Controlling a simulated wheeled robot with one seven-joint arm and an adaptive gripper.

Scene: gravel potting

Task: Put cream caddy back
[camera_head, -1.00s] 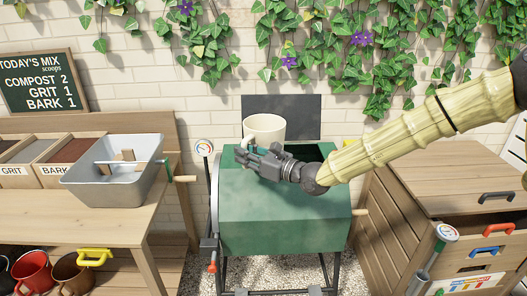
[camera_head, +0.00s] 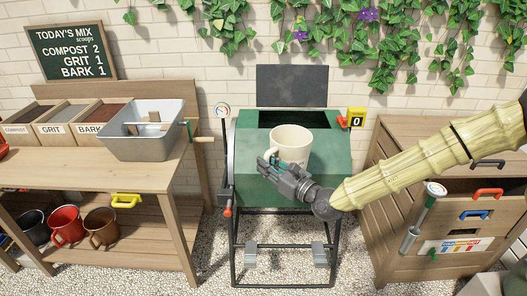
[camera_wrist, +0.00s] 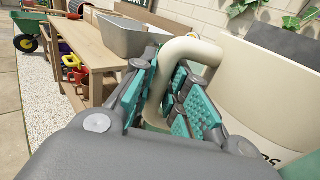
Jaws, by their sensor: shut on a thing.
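The cream caddy (camera_head: 291,143) is a mug-like pot with a side handle. My gripper (camera_head: 270,165) is shut on its handle and holds it upright in front of the green drum's open top. In the wrist view the cream handle (camera_wrist: 188,50) passes between the teal finger pads of my gripper (camera_wrist: 172,100), and the caddy's wall (camera_wrist: 262,85) fills the right side. On the lower shelf (camera_head: 150,236) of the bench at left stand a black caddy (camera_head: 33,228), a red caddy (camera_head: 66,226) and a brown caddy (camera_head: 101,229).
The green drum (camera_head: 240,185) stands on a dark frame, its lid raised. The bench holds labelled bins (camera_head: 60,130) and a grey metal hopper (camera_head: 150,145) with a crank. A wooden cabinet (camera_head: 400,150) stands at right. The shelf right of the brown caddy looks clear.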

